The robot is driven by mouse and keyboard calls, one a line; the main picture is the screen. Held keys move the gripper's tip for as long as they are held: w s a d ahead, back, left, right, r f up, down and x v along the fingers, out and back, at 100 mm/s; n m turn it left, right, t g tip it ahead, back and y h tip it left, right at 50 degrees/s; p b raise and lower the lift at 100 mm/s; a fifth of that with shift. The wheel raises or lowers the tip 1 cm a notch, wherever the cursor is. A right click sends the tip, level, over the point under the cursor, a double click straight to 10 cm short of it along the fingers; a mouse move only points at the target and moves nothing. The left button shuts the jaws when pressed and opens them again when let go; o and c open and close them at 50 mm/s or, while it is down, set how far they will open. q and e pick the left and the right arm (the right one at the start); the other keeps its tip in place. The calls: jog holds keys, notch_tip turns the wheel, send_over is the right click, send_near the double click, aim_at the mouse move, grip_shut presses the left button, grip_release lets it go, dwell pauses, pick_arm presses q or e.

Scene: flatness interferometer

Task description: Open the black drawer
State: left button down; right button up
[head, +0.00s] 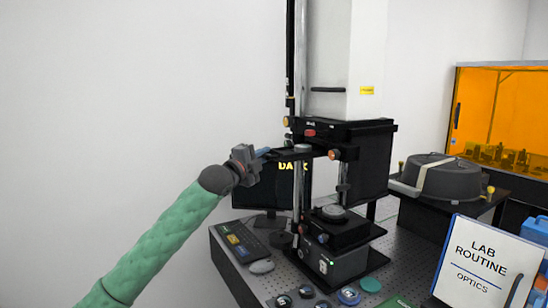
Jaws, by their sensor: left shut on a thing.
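The black drawer (286,154) is a thin dark tray sticking out to the left from the column of the tall interferometer (346,160), below its black upper housing. My left gripper (263,152) is at the drawer's outer left end and is shut on it; the fingertips are small here and partly merge with the dark drawer edge. How far the drawer extends inside the housing is hidden. My right gripper is out of view.
A monitor (268,196) stands behind the drawer, with a keyboard (241,241) and mouse (262,267) in front. Several small round optics lie on the perforated table (216,244). A "Lab Routine" sign (480,262) stands at right.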

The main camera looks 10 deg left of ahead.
pick_arm(q)
jog(key=shift+s+a+f, duration=0.1)
jog(key=shift+s+a, duration=0.2)
jog(key=shift+a, duration=0.1)
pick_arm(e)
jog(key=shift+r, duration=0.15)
pick_arm(q)
jog(key=c, duration=1.5)
grip_release()
